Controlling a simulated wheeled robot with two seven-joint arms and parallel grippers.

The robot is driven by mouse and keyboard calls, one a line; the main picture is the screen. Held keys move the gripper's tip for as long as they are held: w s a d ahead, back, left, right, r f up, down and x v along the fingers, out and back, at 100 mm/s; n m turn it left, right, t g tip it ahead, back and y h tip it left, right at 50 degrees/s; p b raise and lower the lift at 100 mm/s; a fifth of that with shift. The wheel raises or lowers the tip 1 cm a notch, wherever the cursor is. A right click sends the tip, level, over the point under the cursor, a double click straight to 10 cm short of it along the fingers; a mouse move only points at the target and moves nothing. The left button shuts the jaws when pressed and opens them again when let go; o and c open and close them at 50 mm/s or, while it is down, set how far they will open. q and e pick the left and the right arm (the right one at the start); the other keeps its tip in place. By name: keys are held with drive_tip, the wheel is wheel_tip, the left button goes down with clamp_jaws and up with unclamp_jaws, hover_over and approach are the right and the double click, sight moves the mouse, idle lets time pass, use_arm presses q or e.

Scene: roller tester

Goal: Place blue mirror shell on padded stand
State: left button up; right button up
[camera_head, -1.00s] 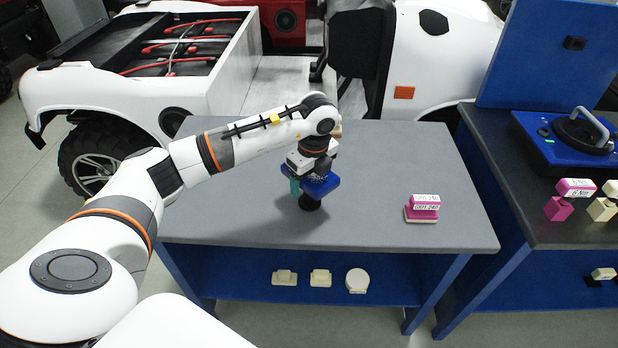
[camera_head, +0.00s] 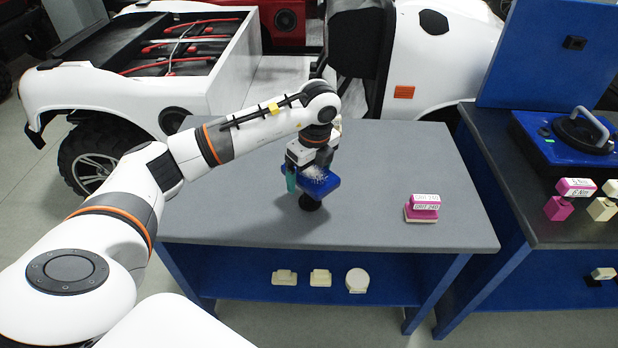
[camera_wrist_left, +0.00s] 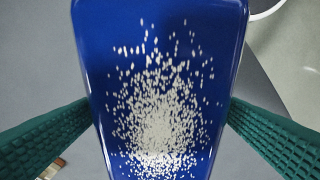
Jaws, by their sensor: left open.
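The blue mirror shell (camera_head: 318,183) sits on top of a short black stand (camera_head: 311,203) on the grey table. The shell looks roughly level, and it hides most of the stand's top, so padding cannot be made out. In the left wrist view the shell (camera_wrist_left: 165,60) fills the middle, with pale speckles on its face. My left gripper (camera_head: 308,176) is open just above and behind the shell. Its green fingers (camera_wrist_left: 160,128) lie on either side of the shell in the wrist view; whether they touch its edges is unclear. My right gripper is out of view.
A pink-and-cream labelled block (camera_head: 422,208) stands on the grey table (camera_head: 400,160) to the right. Cream parts (camera_head: 320,278) lie on the shelf below. A second bench (camera_head: 545,225) at right holds a blue device (camera_head: 570,140). A white vehicle (camera_head: 240,85) stands behind.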

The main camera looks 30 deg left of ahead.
use_arm(q)
drive_tip(key=r, duration=0.6)
drive_tip(key=d+r, duration=0.1)
drive_tip(key=r, duration=0.2)
drive_tip(key=shift+s+d+r, duration=0.1)
drive_tip(key=shift+s+r, duration=0.05)
drive_tip(key=shift+r, duration=0.15)
drive_tip(key=shift+f, duration=0.1)
